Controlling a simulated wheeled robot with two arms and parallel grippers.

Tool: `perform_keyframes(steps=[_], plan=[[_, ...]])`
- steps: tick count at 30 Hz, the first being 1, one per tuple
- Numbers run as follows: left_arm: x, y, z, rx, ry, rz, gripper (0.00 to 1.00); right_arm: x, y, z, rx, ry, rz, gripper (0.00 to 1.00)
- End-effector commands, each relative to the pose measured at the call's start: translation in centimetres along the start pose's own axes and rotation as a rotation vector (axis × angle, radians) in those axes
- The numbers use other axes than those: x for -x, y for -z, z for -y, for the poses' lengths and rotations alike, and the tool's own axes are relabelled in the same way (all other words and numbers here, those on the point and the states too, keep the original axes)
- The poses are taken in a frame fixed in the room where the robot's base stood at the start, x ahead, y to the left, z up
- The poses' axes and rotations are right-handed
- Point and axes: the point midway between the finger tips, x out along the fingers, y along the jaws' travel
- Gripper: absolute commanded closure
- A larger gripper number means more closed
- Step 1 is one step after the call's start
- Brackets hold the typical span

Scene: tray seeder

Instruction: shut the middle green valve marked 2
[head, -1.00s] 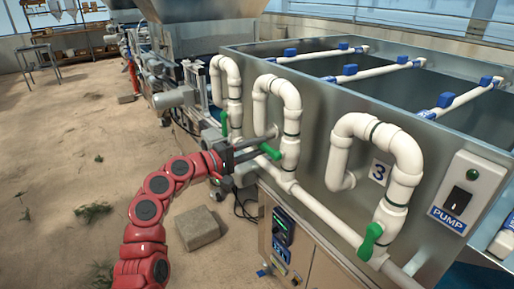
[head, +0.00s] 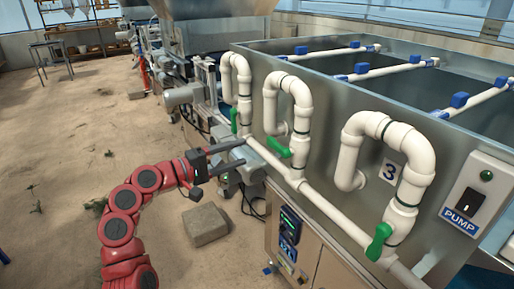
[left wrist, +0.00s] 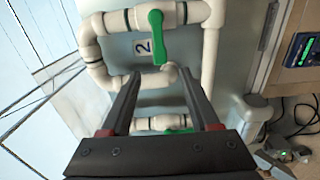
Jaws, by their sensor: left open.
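The middle green valve handle (head: 279,147) sits low on the second white pipe loop (head: 300,105) and lies crosswise to its pipe. In the left wrist view this handle (left wrist: 156,38) stands across the pipe beside the plate marked 2 (left wrist: 143,47). My left gripper (head: 242,152) is open and empty, to the left of the handle, with a gap between them. In the left wrist view the open fingers (left wrist: 158,80) point toward the handle without touching it. My right gripper is not in view.
Another green handle (head: 380,241) by the plate marked 3 (head: 389,172) and the far handle (head: 234,120) lie along their pipes. A low white pipe (head: 325,212) runs along the steel tank. A block (head: 205,224) lies on the sandy floor. The floor at left is mostly clear.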

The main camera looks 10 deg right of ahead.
Motion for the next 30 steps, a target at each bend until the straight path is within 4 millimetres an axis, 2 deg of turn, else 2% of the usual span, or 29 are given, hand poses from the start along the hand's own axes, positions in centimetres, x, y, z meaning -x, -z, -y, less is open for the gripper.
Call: perform_keyframes(steps=[1,3,10,15,24,26,28,30], plan=[[1.5,0.2,0.0,-0.002,-0.002,-0.005,0.38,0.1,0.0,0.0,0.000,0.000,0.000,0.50],[3.2,0.2,-0.1,-0.003,-0.002,-0.006,0.38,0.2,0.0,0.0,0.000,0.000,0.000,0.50],[7.1,0.1,0.0,-0.001,-0.001,-0.003,0.38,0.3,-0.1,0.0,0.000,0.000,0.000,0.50],[8.0,0.0,0.0,-0.001,0.000,0.001,0.38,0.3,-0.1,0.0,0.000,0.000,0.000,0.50],[8.1,0.1,0.0,-0.001,-0.001,-0.003,0.38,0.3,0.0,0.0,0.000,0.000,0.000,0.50],[8.0,0.7,0.1,0.004,-0.011,-0.026,0.38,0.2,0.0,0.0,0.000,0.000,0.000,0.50],[8.1,2.5,0.7,0.017,-0.034,-0.095,0.38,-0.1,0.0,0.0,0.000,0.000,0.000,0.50],[8.6,5.7,1.8,0.030,-0.069,-0.225,0.38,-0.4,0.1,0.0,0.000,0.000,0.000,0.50]])
